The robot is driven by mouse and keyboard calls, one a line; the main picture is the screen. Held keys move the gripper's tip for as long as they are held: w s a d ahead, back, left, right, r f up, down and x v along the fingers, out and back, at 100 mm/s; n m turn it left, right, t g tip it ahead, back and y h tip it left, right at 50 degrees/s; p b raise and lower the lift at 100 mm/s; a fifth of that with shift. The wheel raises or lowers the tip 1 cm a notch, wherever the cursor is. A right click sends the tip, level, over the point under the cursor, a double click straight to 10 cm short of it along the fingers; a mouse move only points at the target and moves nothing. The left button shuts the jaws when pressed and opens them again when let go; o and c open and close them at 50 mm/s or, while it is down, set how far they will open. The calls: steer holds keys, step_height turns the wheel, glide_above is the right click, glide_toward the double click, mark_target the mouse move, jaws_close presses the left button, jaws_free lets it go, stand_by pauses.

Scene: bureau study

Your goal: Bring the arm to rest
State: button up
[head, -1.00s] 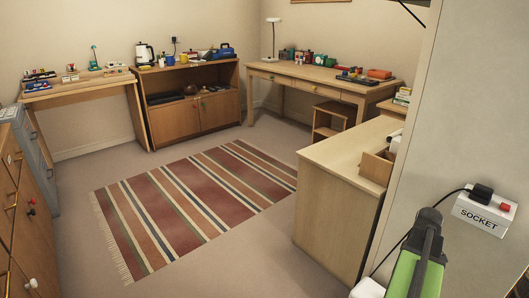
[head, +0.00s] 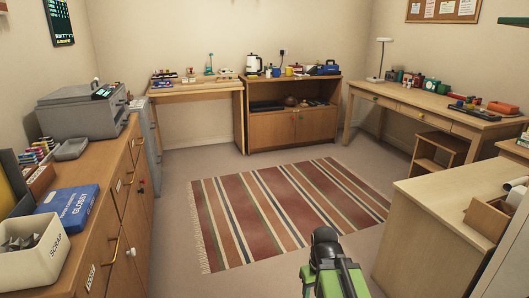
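My arm shows at the bottom of the head view, right of centre, in green and black. My gripper (head: 326,245) seems to be at its dark upper end, and its fingers cannot be made out. I cannot tell whether it is open or shut. I see nothing held in it. The arm is low in the picture, in front of the striped rug (head: 290,208), and appears clear of the furniture.
A wooden cabinet (head: 128,190) on the left bears a printer (head: 82,108), a blue box (head: 68,208) and a white SCRAP bin (head: 35,255). A pale counter (head: 430,225) stands at right. Desks and a low cupboard (head: 270,130) line the back. The rug area is open floor.

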step_height(320, 180, up, 38)
steer(key=m+p, duration=0.3)
steer(key=p, duration=3.5)
steer(key=shift+c, duration=0.4)
